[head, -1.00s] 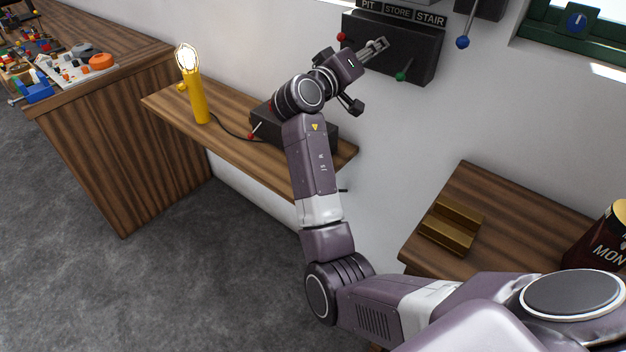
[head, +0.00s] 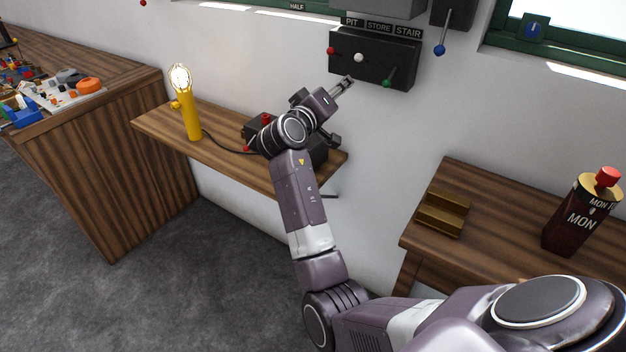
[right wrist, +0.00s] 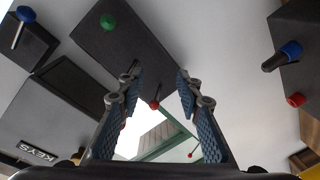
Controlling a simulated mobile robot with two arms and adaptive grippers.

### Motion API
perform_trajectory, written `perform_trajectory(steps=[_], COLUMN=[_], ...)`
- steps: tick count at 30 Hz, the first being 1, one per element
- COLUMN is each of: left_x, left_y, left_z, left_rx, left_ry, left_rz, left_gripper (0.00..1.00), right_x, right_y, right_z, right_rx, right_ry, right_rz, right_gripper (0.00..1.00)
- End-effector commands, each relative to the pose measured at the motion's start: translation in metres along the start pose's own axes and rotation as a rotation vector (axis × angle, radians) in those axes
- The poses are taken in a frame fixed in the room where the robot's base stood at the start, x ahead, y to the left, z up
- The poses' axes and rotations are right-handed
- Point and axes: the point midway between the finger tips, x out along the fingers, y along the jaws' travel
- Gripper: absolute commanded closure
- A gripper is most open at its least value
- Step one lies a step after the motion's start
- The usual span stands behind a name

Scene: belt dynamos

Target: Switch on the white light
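A dark switch box (head: 345,72) hangs on the white wall under the labels PIT, STORE and STAIR. It carries a red-tipped lever (head: 331,51), a white-tipped lever (head: 359,57) and a green-tipped lever (head: 387,83). A bare bulb (head: 180,78) glows on a yellow lamp stand (head: 192,115) on the wooden shelf. My right gripper (head: 347,82) appears at the box's lower edge, below the white tip. In the right wrist view its fingers (right wrist: 158,88) are apart with nothing held; green (right wrist: 108,22) and red (right wrist: 155,104) tips show. I cannot make out the white tip there. My left gripper is out of view.
A dark device with red knobs (head: 265,118) sits on the shelf (head: 160,122), partly behind my arm. A blue-tipped lever (head: 440,49) hangs right of the box. A dark red-capped bottle (head: 575,222) and brass stepped block (head: 442,212) stand on the right table.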

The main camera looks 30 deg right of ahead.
Motion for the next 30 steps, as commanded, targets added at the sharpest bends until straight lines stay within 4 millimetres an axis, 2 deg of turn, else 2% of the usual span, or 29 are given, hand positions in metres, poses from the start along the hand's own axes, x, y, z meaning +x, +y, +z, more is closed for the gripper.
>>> perform_trajectory(steps=[1,15,30], left_x=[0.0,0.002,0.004], left_y=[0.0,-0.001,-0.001], left_z=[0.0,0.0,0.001], left_rx=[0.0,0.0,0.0], left_ry=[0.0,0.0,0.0], left_rz=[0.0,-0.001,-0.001], left_gripper=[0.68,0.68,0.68], right_x=[-0.001,-0.014,-0.038], right_y=[-0.01,-0.09,-0.166], right_z=[0.006,0.053,0.112], right_rx=[-0.009,-0.057,-0.099], right_ry=[0.001,0.005,-0.01], right_rz=[-0.017,-0.178,-0.347], right_gripper=[0.67,0.67,0.67])
